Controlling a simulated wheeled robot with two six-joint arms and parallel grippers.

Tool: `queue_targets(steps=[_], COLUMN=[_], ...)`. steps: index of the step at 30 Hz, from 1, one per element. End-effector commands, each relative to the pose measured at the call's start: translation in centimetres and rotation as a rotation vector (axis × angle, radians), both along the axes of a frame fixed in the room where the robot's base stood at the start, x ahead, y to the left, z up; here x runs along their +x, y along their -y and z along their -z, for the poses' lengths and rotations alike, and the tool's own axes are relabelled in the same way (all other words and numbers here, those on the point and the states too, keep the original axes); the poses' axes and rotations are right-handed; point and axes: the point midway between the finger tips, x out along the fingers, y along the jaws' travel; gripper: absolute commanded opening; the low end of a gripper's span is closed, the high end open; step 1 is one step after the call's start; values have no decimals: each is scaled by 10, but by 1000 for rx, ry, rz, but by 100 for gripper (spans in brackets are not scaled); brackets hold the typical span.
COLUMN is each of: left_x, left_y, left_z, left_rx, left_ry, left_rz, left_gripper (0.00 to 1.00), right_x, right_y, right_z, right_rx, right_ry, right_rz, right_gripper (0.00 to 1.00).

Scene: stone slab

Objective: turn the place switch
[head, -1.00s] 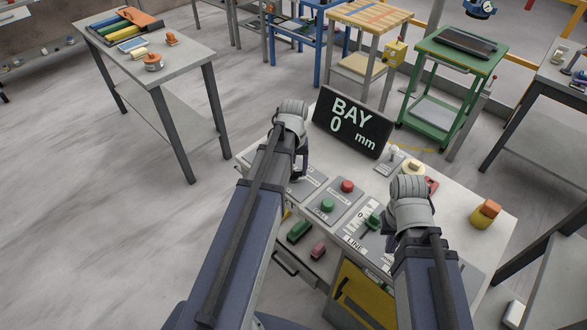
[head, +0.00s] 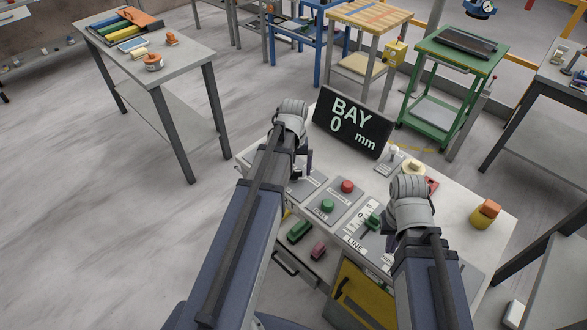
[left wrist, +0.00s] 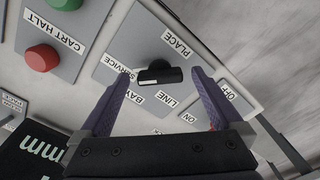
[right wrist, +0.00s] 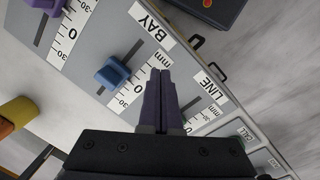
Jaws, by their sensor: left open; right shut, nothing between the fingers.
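The place switch is a black bar knob (left wrist: 160,76) with a pale mark near its left end, on a grey plate (left wrist: 112,72). In the left wrist view the labels PLACE, SERVICE, BAY and LINE surround it. My left gripper (left wrist: 163,76) is open, with its purple fingers on either side of the knob in the picture; I cannot tell whether they touch it. In the head view my left gripper (head: 304,165) is over the console's left part, and the arm hides the switch. My right gripper (right wrist: 158,73) is shut and empty, near a blue slider knob (right wrist: 112,73).
A red button (left wrist: 41,58) sits on the neighbouring CART HALT plate. Green and red buttons (head: 347,186) lie right of my left gripper. A black display (head: 352,123) reading BAY 0 mm stands behind. A yellow-orange object (head: 484,215) stands at the right.

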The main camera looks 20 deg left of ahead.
Motion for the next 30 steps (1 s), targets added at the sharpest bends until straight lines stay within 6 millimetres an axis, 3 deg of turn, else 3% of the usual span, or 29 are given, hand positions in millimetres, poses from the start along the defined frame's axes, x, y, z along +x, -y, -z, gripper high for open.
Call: queue_targets(steps=[8,21,30], left_x=[0,0,0], left_y=[0,0,0], left_z=[-19,-74,-77], left_rx=[0,0,0], left_ry=[0,0,0], left_rz=[0,0,0], left_gripper=[100,100,100], right_x=[0,0,0], right_y=[0,0,0], right_z=[-19,-74,-77], right_rx=[0,0,0], right_ry=[0,0,0], right_rz=[0,-2,-2], right_gripper=[0,0,0])
